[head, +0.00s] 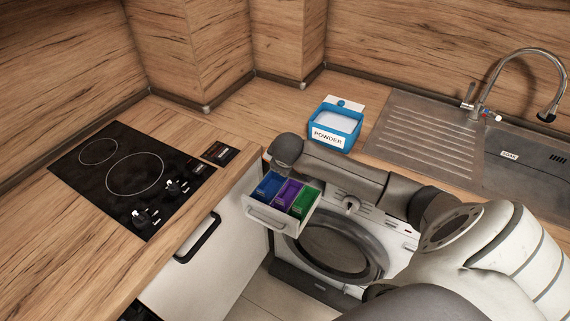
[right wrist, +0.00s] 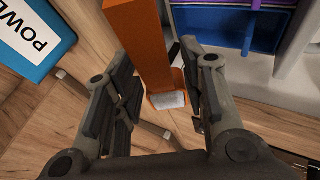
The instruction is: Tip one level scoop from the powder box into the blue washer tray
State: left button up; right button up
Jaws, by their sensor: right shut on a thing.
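The powder box (head: 333,139) is blue with a white POWDER label and stands open on the counter, pale powder inside; its corner shows in the right wrist view (right wrist: 38,45). The washer drawer (head: 262,217) is pulled out, with blue (head: 268,187), purple (head: 287,194) and green (head: 305,203) trays. In the right wrist view the blue tray (right wrist: 240,32) is to the right of the scoop. My right gripper (right wrist: 158,58) is shut on an orange scoop (right wrist: 148,50), with white powder in its cup. The head view hides the scoop. My left gripper is not in view.
A black hob (head: 122,175) lies on the left counter. A sink (head: 510,155) with a ribbed drainer (head: 422,132) and a tap (head: 500,80) is at the right. The washing machine (head: 345,245) is below the counter, beside a white cupboard door (head: 215,260).

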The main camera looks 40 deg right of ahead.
jog(key=shift+a+n+t+h+b, duration=0.15)
jog(key=shift+n+t+h+b, duration=0.2)
jog(key=shift+h+b, duration=1)
jog(key=shift+a+n+t+h+b, duration=0.15)
jog(key=shift+t+h+b, duration=0.3)
jog(key=shift+b, duration=1.7)
jog(key=shift+s+a+n+t+h+b, duration=0.15)
jog(key=shift+a+n+t+h+b, duration=0.15)
jog(key=shift+t+h+b, duration=0.5)
jog(key=n+t+h+b, duration=0.1)
jog(key=t+h+b, duration=0.1)
jog(key=h+b, duration=0.1)
jog(key=a+n+t+h+b, duration=0.1)
jog(key=h+b, duration=0.2)
jog(key=b, duration=0.1)
jog(key=shift+s+n+t+b, duration=0.2)
jog(key=shift+n+t+b, duration=0.1)
jog(key=shift+n+t, duration=0.1)
jog(key=shift+a, duration=0.1)
jog(key=shift+s+a, duration=0.1)
jog(key=shift+a, duration=0.15)
